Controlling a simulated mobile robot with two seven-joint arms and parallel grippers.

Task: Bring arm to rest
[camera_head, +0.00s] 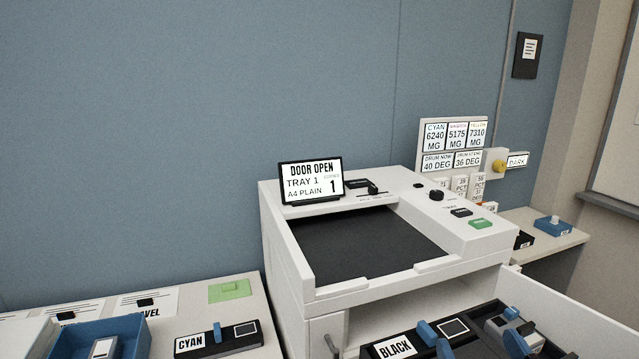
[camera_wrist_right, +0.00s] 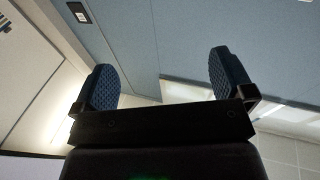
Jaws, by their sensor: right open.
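My right gripper (camera_wrist_right: 163,85) is open and empty in the right wrist view, its two blue ridged finger pads wide apart. They face the blue wall and the bright ceiling. My left gripper is in neither view.
A white printer (camera_head: 283,232) stands in the middle, its screen (camera_head: 311,180) reading "DOOR OPEN". A black cartridge (camera_head: 394,348) lies in its open front. A cyan cartridge (camera_head: 217,341) and a blue bin (camera_head: 130,338) sit on the left table. A side shelf (camera_head: 555,243) stands right.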

